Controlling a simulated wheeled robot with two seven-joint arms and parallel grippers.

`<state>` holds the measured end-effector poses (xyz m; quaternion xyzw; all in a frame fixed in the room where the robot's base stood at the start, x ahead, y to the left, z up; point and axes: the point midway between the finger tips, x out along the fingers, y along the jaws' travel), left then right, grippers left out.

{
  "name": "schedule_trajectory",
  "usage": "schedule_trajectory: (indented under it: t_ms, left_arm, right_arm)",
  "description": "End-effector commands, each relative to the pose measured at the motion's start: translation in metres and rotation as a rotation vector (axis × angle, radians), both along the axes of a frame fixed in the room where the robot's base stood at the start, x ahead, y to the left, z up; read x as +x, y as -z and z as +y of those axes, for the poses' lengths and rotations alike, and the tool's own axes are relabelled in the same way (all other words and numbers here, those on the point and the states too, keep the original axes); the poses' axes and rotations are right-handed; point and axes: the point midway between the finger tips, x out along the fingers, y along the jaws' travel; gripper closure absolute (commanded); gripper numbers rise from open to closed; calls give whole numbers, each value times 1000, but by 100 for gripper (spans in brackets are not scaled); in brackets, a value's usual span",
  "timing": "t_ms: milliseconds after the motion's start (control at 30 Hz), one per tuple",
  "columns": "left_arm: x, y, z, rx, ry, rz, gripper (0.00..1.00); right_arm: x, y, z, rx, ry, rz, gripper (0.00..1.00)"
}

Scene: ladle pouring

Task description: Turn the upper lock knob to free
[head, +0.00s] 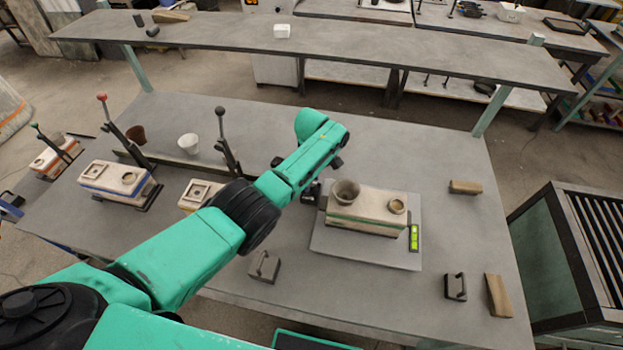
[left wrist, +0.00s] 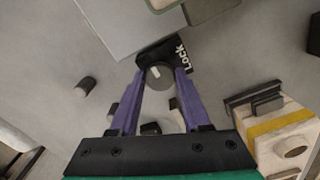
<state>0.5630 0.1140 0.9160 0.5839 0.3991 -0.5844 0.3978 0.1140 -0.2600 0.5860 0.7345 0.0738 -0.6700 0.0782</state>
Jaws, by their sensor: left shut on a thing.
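The lock is a black block (left wrist: 177,52) with white "LOCK" lettering, beside the edge of a light grey plate in the left wrist view. Its round grey knob (left wrist: 158,76) carries a short pale mark. My left gripper (left wrist: 160,80) has its two purple fingers shut on the knob, one on each side. In the head view the dark lock block (head: 311,193) shows just left of the plate (head: 340,246), partly behind my left arm, and the knob itself is hard to make out. My right gripper is not in view.
Several moulds and upright levers stand to the left. Weights (head: 264,267) and wooden blocks (head: 465,187) lie around; the table's right side is mostly clear.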

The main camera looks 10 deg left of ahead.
Motion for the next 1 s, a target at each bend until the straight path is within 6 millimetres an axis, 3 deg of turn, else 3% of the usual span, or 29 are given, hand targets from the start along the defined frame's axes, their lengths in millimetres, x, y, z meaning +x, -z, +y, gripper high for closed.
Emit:
schedule_trajectory:
  t_ms: [33,100,400,533,733,1000]
  left_arm:
    - [2,-2,1,2,-1,-5,49]
    - [2,-2,1,1,-1,-5,23]
    - [1,-1,0,0,0,-2,23]
    - [1,-12,-1,-2,2,-2,23]
    - [2,-60,-1,-4,1,-8,23]
    - [2,-128,0,-2,0,-7,23]
  right_arm:
    - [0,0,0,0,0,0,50]
    - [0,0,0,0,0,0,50]
    - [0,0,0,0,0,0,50]
    - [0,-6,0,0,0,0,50]
    - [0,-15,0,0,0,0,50]
    - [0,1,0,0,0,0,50]
